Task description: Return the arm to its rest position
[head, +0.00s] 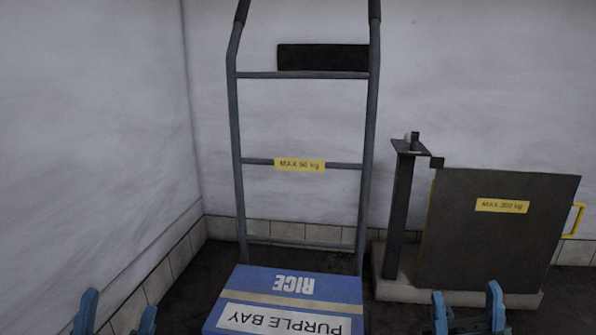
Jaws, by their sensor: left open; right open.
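My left gripper (115,315) shows at the bottom left edge of the head view, its two blue fingers apart with nothing between them. My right gripper (467,312) shows at the bottom right, its blue fingers also apart and empty. Both are cut off by the lower edge of the picture, and most of my arms is out of view. Neither gripper touches anything that I can see.
A dark panel (490,240) marked MAX 300 kg stands on a pale base (400,290) at right. White walls close the back and left.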

